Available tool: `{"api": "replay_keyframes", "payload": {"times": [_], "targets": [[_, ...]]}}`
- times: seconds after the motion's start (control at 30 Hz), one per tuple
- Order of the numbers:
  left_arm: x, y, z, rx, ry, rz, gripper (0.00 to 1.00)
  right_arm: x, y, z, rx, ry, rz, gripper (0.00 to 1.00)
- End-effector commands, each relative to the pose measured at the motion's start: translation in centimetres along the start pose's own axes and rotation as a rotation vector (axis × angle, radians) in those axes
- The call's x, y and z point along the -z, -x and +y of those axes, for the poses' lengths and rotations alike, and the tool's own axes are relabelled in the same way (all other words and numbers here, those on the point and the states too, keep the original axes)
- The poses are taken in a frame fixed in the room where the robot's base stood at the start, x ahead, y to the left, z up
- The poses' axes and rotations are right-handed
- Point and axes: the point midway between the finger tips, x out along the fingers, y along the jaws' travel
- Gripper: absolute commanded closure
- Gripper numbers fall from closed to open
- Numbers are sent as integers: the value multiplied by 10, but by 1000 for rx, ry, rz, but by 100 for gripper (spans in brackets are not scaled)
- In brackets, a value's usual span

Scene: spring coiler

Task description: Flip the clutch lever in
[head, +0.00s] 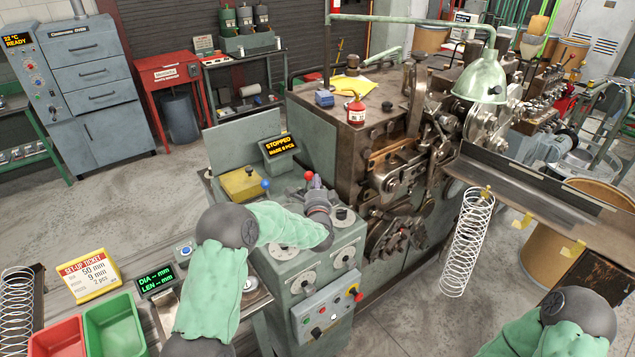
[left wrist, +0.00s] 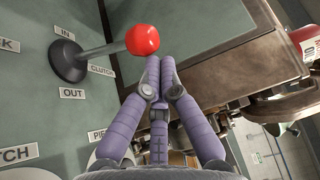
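The clutch lever is a metal rod with a red ball knob (left wrist: 142,40) on a dark round base (left wrist: 68,62). IN is printed above the base, OUT below it and CLUTCH beside it. The rod leans right and slightly up in the left wrist view; I cannot tell which setting it is in. In the head view the red knob (head: 308,175) stands on the green machine's top. My left gripper (left wrist: 160,62) has its purple fingertips together, empty, just under the knob; contact is unclear. It also shows in the head view (head: 314,185). My right gripper is out of frame.
A blue-knobbed lever (head: 265,184) stands left of the red one, near a display (head: 279,146) reading STOPPED. Dials and a button box (head: 327,308) are on the machine's front. A white spring (head: 467,243) hangs by the chute. The machine body (head: 375,125) rises behind the gripper.

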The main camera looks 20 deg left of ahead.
Motion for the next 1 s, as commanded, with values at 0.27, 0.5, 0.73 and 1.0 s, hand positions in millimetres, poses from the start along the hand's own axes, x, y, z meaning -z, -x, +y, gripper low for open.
{"api": "replay_keyframes", "payload": {"times": [0.27, 0.5, 0.73, 1.0], "targets": [[-10, -12, -14, -94, 65, -5, 100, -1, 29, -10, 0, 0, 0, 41], [-21, -29, -24, -226, 153, -4, 100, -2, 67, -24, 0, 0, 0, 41], [-31, -44, -27, -347, 235, -4, 100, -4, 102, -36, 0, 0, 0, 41], [-40, -58, -23, -431, 290, -2, 100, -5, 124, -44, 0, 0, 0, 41]]}}
